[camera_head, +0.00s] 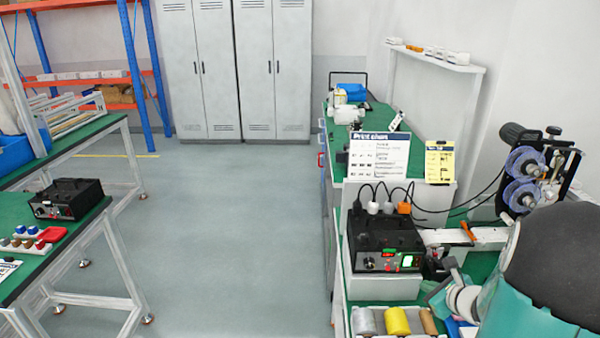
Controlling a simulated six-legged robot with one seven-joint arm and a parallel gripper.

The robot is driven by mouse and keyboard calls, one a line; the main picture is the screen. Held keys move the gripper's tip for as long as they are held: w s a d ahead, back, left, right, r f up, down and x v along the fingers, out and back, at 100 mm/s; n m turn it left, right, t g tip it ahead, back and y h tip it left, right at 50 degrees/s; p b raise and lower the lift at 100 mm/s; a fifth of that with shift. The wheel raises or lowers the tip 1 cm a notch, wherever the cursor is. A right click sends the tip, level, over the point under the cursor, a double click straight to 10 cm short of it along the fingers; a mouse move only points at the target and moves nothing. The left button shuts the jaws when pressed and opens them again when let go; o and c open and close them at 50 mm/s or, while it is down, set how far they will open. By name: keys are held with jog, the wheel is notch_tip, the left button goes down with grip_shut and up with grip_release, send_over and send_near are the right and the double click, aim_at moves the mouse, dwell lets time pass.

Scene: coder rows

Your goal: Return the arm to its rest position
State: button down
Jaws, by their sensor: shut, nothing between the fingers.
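My arm enters at the lower right, with a large dark rounded part and a teal link close to the camera. Its far end, with pale rings and small grey parts, appears to be my gripper (447,281). It is small and partly hidden by the arm, and it is shut with nothing seen in it. It is near the right side of a black control box (385,243) with a lit green display. I cannot tell whether it touches anything.
Spools (397,321) lie in a tray below the control box. A coder with blue reels (525,165) stands behind my arm. A sign (379,155) and a yellow notice (440,162) stand behind the box. A green-topped bench (85,235) is left; the aisle floor (235,230) is clear.

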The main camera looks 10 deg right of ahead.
jog(key=a+r+n+g+y, duration=0.2)
jog(key=a+r+n, duration=0.4)
jog(key=a, duration=0.5)
jog(key=a+r+n+g+y, duration=0.1)
jog(key=a+r+n+y, duration=0.25)
jog(key=a+n, duration=0.55)
jog(key=s+a+r+n+g+h, duration=0.1)
jog(key=s+a+r+n+h, duration=0.1)
jog(key=s+a+n, duration=0.3)
jog(key=s+a+r+n+g+h, duration=0.1)
jog(key=s+a+r+n+h, duration=0.2)
jog(key=s+n, duration=0.6)
jog(key=shift+s+a+r+n+g, duration=0.2)
jog(key=shift+a+r+n+g, duration=0.1)
jog(key=shift+a+r+n, duration=1)
jog(key=shift+a+f+h, duration=0.1)
jog(key=shift+h, duration=0.15)
